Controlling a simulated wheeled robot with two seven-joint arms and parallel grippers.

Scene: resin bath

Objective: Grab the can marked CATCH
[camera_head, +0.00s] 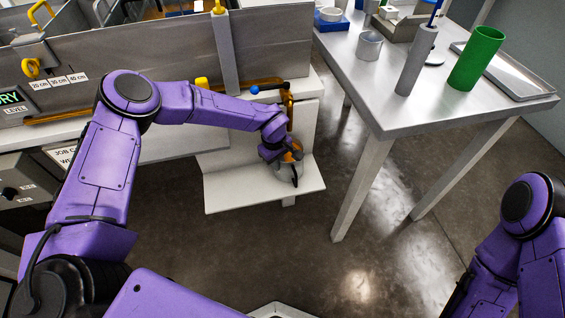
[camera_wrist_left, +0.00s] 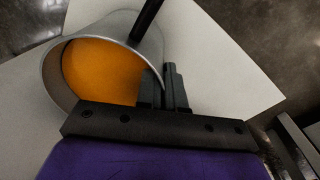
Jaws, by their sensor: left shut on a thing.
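A grey metal can with orange inside (camera_wrist_left: 105,70) fills the upper left of the left wrist view. In the head view the can (camera_head: 291,156) shows as a small orange patch, mostly behind my left gripper (camera_head: 276,153). It is on or just above a pale low shelf (camera_head: 235,190); I cannot tell which. In the left wrist view my left gripper's dark fingers (camera_wrist_left: 167,90) are close together at the can's right wall, shut on it. A black bar crosses the can's rim. No CATCH marking is readable. My right arm shows at lower right, its gripper out of view.
A brass pipe (camera_head: 288,98) and a blue knob (camera_head: 254,90) are just above the shelf. A grey table (camera_head: 440,105) at right holds a green cylinder (camera_head: 477,58), a grey cylinder (camera_head: 416,62), a small cup (camera_head: 369,46) and a tray (camera_head: 515,77). Open floor lies in front.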

